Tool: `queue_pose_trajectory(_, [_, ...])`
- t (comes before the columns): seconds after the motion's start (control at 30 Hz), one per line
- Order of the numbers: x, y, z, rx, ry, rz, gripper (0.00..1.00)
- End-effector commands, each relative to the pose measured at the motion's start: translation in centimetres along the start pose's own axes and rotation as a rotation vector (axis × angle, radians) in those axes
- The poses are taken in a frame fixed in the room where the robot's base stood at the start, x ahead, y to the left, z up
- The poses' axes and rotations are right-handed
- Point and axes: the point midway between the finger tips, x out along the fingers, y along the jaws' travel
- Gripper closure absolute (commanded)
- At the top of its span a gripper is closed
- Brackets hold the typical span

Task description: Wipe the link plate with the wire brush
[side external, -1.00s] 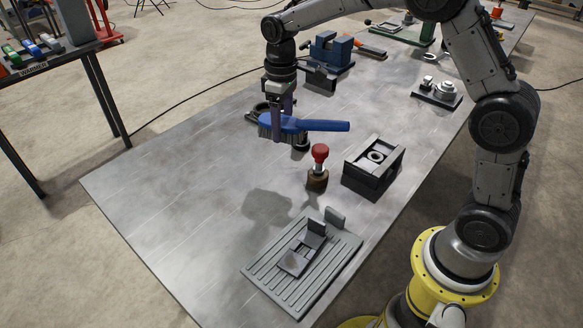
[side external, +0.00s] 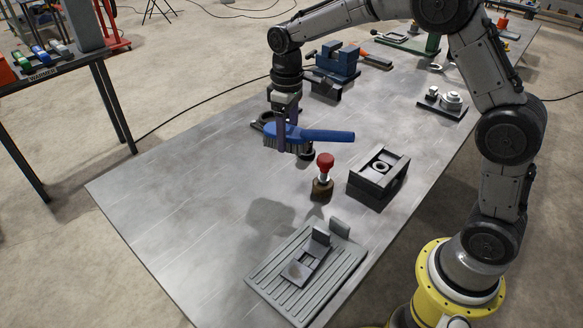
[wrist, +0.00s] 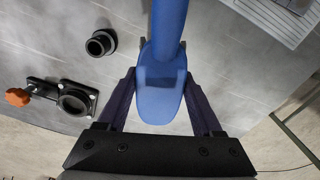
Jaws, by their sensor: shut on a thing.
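My gripper (side external: 287,118) is shut on the wire brush (side external: 325,136), which has a blue handle and grey bristles facing down. The brush is held roughly level above the table, its handle pointing right. In the wrist view the blue brush (wrist: 168,60) lies between both fingers of my gripper (wrist: 160,82). A flat grey plate (side external: 298,272) with a brownish smudge, seemingly the link plate, lies on a grooved tray (side external: 270,282) at the table's near end. The brush is well apart from it, farther back. Part of the tray (wrist: 262,14) shows at the wrist view's upper right.
A red-knobbed stamp-like tool (side external: 325,165) and a dark block fixture (side external: 365,185) stand between brush and tray, towards the right. Black round parts (wrist: 100,43) lie beneath the gripper. A blue vise (side external: 340,62) stands behind. The table's left front is clear.

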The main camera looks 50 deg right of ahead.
Motion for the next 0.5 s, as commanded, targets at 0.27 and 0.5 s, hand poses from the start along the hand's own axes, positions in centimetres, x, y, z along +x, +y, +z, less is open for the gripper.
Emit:
queue_pose_trajectory(0.27, [0.0,-9.9,2.2,-0.232,0.0,0.0,0.85])
queue_pose_trajectory(0.5, [0.6,-19.1,7.5,-0.496,0.002,0.0,0.85])
